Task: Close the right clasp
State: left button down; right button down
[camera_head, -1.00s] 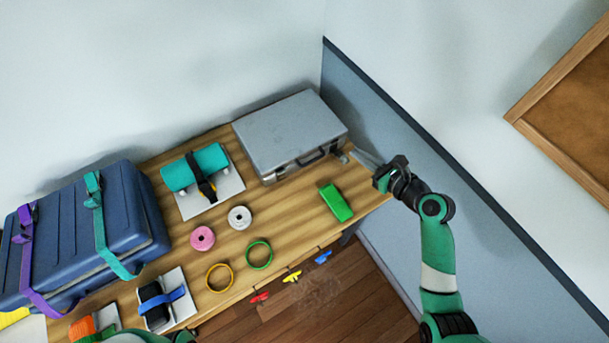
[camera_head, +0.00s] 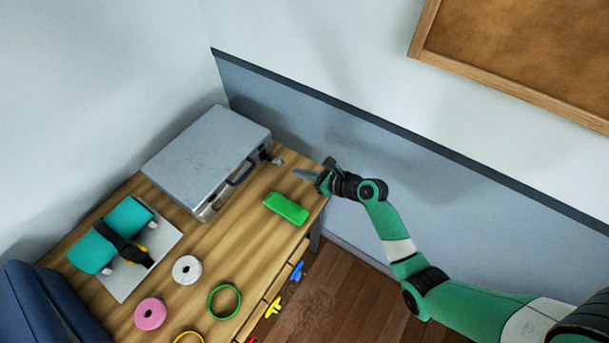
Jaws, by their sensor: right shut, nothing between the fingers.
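A grey metal case (camera_head: 205,155) with its lid down lies at the far end of the wooden table. Its front faces lower right and has a dark handle (camera_head: 241,172). The right clasp (camera_head: 275,160) sticks out from the front near the case's right corner. The left clasp (camera_head: 208,208) is at the near-left front corner, small in view. My right gripper (camera_head: 306,174) is shut and empty, to the right of the right clasp and apart from it, by the table's right edge.
A green block (camera_head: 286,208) lies on the table just in front of the case. White (camera_head: 186,269) and pink (camera_head: 150,313) rolls, a green ring (camera_head: 225,301) and a strapped teal roll (camera_head: 111,235) lie nearer. The blue-grey wall (camera_head: 330,130) stands behind my right gripper.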

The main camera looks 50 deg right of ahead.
aim_at(287, 174)
jog(key=b+x, duration=0.2)
jog(key=x, duration=0.3)
jog(key=shift+f, duration=0.2)
jog(key=shift+w+a+b, duration=0.1)
jog(key=shift+w+b, duration=0.2)
jog(key=shift+w, duration=0.3)
